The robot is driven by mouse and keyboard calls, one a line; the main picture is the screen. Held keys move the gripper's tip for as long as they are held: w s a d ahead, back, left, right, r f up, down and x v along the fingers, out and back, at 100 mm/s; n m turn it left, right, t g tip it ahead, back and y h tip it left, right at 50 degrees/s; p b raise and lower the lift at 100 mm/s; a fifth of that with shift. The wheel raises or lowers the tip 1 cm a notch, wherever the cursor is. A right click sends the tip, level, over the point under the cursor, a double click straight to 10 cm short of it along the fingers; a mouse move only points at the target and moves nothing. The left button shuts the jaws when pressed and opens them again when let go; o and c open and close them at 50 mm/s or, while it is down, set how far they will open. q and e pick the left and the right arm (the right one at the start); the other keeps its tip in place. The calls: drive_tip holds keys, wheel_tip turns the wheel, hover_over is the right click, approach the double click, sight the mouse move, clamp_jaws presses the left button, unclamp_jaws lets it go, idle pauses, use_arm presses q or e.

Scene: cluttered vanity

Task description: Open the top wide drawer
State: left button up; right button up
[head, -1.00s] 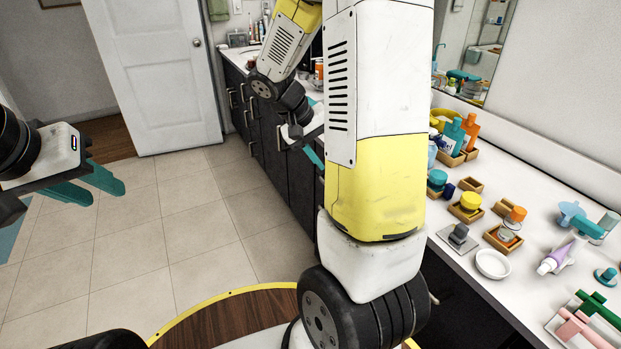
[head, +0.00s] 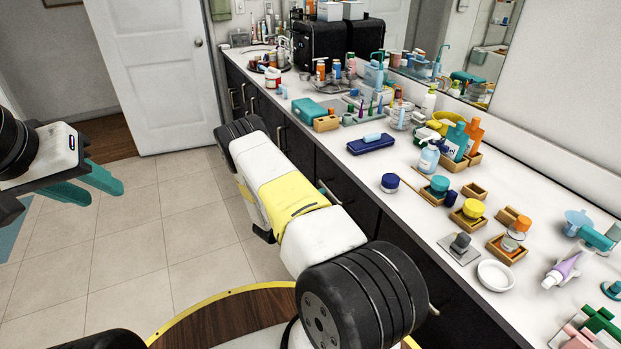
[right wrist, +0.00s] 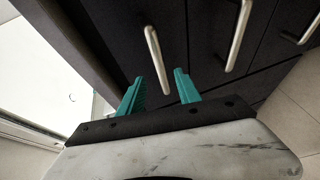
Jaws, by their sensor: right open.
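The vanity's dark drawer fronts (head: 345,205) run below the white counter. In the right wrist view, a long metal bar handle (right wrist: 154,55) stands on a dark front (right wrist: 115,25). My right gripper (right wrist: 158,82) is open, its teal fingers pointing at this front. The handle's near end appears between the fingers; I cannot tell whether it is touched. The drawers in view look shut. My left gripper (head: 95,187) is open and empty over the floor at left.
More bar handles (right wrist: 238,35) sit to the right in the right wrist view. The counter (head: 445,225) holds bottles, jars, small wooden trays and a blue case (head: 371,144). A white door (head: 150,75) stands at the back. The tiled floor (head: 140,240) at left is clear.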

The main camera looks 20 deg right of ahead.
sight(330, 193)
drive_tip(key=x, duration=0.7)
drive_tip(key=shift+w+d+f, duration=0.1)
drive_tip(key=shift+w+d, duration=0.05)
drive_tip(key=shift+d, duration=0.05)
clamp_jaws()
idle(1.2)
